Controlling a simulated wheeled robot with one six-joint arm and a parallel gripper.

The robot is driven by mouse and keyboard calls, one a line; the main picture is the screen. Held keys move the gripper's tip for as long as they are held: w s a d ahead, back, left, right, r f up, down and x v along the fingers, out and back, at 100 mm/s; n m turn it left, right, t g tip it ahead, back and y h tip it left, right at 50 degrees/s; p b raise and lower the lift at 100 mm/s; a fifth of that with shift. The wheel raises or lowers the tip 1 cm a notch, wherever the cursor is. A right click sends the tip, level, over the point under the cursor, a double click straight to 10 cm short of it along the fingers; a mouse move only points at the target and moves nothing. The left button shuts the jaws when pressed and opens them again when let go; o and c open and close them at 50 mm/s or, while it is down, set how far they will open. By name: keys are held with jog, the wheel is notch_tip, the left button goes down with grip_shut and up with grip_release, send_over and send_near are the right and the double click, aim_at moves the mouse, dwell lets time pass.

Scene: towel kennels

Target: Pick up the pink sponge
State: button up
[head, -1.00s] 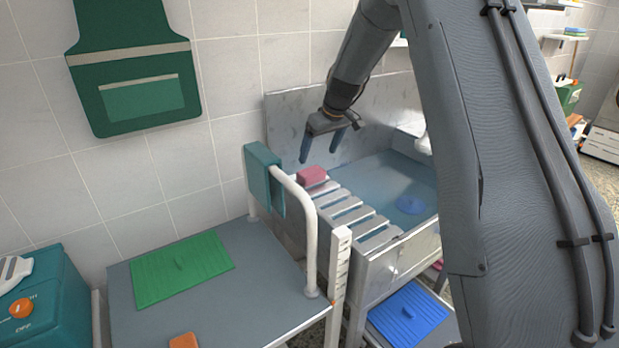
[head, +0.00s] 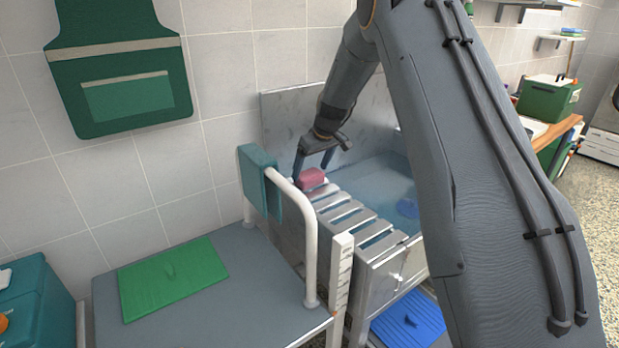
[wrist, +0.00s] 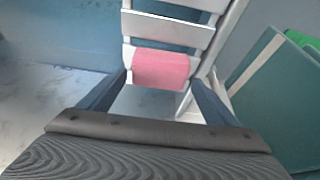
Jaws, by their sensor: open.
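The pink sponge (head: 312,179) lies at the far end of the slatted rack (head: 352,218) over the metal tub, close to the back wall. In the wrist view the sponge (wrist: 160,69) shows just past and between my fingertips. My gripper (head: 312,168) is open, with one finger on each side of the sponge's near edge as the wrist view (wrist: 160,84) shows it. I cannot tell whether either finger touches the sponge.
The metal tub (head: 290,112) holds water with a blue thing (head: 407,208) in it. A white rail (head: 309,235) with a teal pad (head: 262,180) stands left of the rack. A grey table (head: 225,310) with a green mat (head: 172,279) is at the front left.

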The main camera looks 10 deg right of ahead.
aim_at(309, 173)
jog(key=shift+p+x, duration=0.55)
jog(key=shift+x, duration=1.2)
jog(key=c, duration=0.8)
notch_tip(309, 173, up, 18)
jog(key=b, duration=0.5)
